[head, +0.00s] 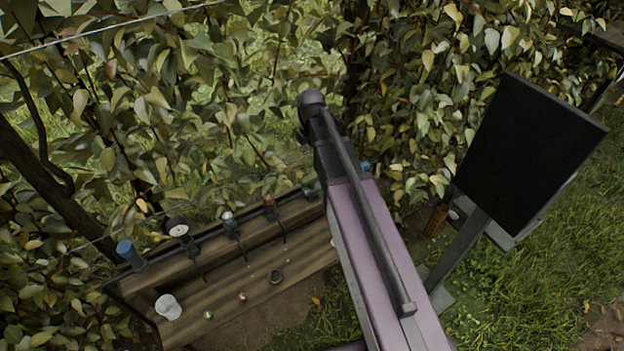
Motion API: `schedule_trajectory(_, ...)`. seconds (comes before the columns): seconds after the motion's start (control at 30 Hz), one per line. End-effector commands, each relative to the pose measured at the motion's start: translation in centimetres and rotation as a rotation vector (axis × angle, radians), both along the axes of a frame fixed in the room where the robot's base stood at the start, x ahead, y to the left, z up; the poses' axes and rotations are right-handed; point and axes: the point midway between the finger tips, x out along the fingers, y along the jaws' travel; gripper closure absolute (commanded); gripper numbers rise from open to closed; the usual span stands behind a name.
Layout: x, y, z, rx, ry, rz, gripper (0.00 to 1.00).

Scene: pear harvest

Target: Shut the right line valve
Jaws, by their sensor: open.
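A row of small fittings stands along the dark pipe at the back of a wooden bench (230,287), at the lower left in the head view. One fitting has a pale cap (228,217), and one to its right has an orange-brown cap (268,201). Both have dark stems. I cannot tell which is the right line valve or whether it is open or shut. My arm, a purple link with a dark end, crosses the middle and hides the bench's right end. My gripper's fingers do not show.
A blue cylinder (130,254) and a white-faced round fitting (178,230) stand at the bench's left. A white cup (168,307) and a dark ring (275,277) lie on it. A black panel on a post (530,150) stands at right. Leafy branches fill the back.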

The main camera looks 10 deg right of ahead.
Motion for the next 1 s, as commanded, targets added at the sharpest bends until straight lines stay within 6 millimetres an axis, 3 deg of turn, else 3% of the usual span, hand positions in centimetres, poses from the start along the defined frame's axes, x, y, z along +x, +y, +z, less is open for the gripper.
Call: schedule_trajectory(1.0,0.0,0.1,-8.0,0.000,0.000,0.001,0.34)
